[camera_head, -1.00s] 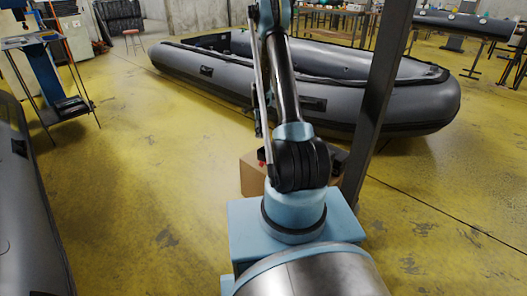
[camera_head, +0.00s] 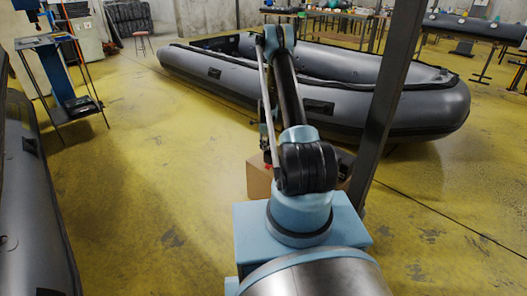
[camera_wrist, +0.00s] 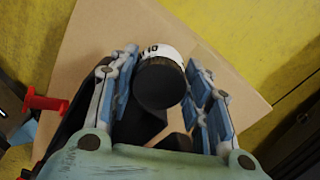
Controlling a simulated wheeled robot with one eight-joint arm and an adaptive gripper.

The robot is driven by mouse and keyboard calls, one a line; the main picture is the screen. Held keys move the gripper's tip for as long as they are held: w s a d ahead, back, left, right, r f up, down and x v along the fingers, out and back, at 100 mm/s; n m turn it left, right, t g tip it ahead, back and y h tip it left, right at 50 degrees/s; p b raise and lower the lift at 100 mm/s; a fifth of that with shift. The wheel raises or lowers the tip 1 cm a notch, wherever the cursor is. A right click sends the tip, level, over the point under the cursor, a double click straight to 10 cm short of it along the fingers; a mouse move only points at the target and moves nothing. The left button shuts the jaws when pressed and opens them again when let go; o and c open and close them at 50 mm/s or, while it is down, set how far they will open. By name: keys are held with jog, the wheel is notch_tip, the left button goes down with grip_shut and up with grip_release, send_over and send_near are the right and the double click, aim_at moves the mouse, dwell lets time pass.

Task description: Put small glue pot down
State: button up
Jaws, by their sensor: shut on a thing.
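The small glue pot (camera_wrist: 158,78) shows in the wrist view as a dark cylinder with a white band bearing black print. My gripper (camera_wrist: 165,72) is shut on it, with one blue-padded finger on each side. Below the pot is a flat tan cardboard surface (camera_wrist: 92,45). I cannot tell whether the pot touches it. In the head view, a cardboard box (camera_head: 258,180) stands on the floor behind my arm, mostly hidden by it. My gripper and the pot cannot be made out in the head view.
A red-handled tool (camera_wrist: 45,103) and dark items lie left of the gripper in the wrist view. A metal post (camera_head: 385,100) stands right of my arm. A grey inflatable boat (camera_head: 225,75) lies behind, another (camera_head: 30,200) at left. Yellow floor (camera_head: 150,170) between is clear.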

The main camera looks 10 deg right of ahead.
jog(key=shift+f, duration=1.85)
jog(key=o, duration=1.1)
jog(key=shift+f, duration=0.1)
